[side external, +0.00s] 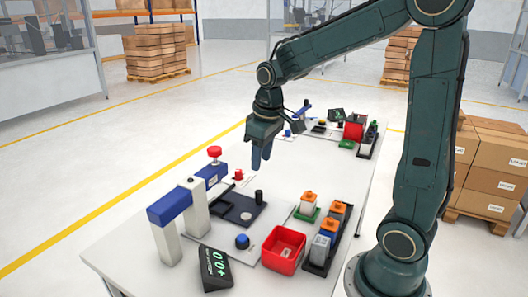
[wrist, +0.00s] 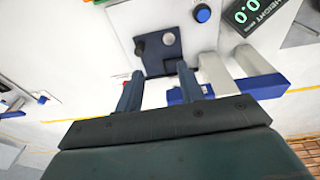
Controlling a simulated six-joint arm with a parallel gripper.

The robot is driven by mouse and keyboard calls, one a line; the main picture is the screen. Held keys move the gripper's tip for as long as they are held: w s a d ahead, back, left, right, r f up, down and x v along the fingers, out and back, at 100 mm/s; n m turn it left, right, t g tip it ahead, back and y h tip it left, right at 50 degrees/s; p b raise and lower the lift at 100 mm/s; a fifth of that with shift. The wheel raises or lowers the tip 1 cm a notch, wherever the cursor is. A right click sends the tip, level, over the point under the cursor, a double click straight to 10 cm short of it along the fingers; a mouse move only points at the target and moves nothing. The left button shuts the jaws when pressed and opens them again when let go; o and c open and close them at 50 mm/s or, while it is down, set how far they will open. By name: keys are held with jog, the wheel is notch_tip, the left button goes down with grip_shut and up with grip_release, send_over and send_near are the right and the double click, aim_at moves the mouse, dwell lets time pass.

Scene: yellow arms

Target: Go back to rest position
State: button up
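My gripper (side external: 261,158) hangs above the far part of the white table (side external: 150,245), pointing down, clear of the objects. In the wrist view my gripper (wrist: 160,69) has its two fingers apart with nothing held between them. Beyond the fingertips, the wrist view shows the dark plate (wrist: 157,52) with a black knob and a light round spot. In the side view this dark plate (side external: 232,210) lies left of the table's middle, below and in front of my gripper.
A blue-and-white frame (side external: 169,207) with a red knob (side external: 214,151) stands at the left. A display (side external: 215,268) reads +0.0. A red bin (side external: 284,250) and a tray (side external: 318,268) of orange-topped blocks are at the near right. More devices, including a red bin (side external: 354,128), sit at the far end.

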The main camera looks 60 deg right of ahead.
jog(key=s+a+r+t, duration=0.2)
jog(key=s+a+r, duration=0.1)
jog(key=s, duration=0.5)
jog(key=s+a+r+t, duration=0.1)
jog(key=s+a+r, duration=0.2)
jog(key=s+a, duration=0.2)
jog(key=s, duration=0.3)
jog(key=shift+a+t, duration=0.35)
jog(key=shift+t, duration=0.05)
